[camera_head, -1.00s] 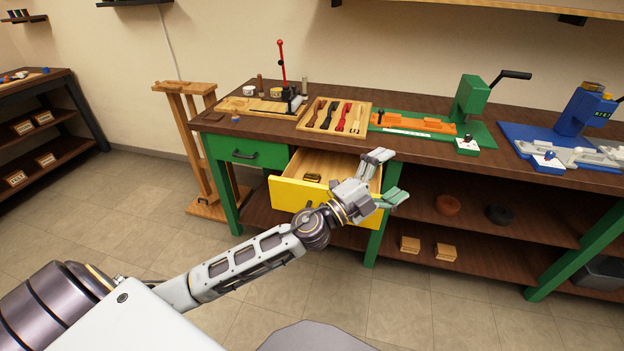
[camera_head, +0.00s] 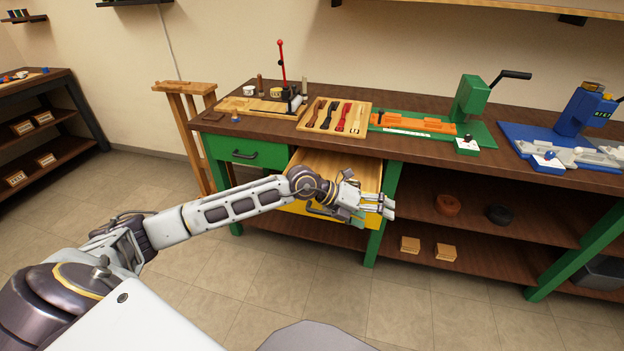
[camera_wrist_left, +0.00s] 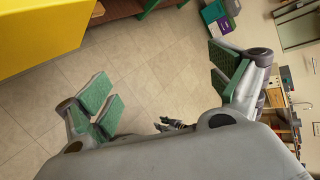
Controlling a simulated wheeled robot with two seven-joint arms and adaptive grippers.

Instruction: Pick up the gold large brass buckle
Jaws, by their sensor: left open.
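The open yellow drawer (camera_head: 345,163) sticks out from the bench front, with its wooden inside partly showing. The gold large brass buckle is not visible now; my left arm covers much of the drawer. My left gripper (camera_head: 376,206) is open and empty, in front of the drawer's right part in the head view.
The bench top (camera_head: 230,125) above carries a wooden tray (camera_head: 340,117) of straps, a green press (camera_head: 470,105) and a blue machine (camera_head: 575,125). A green bench leg (camera_head: 383,215) stands right of the drawer. The floor (camera_head: 300,290) in front is clear.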

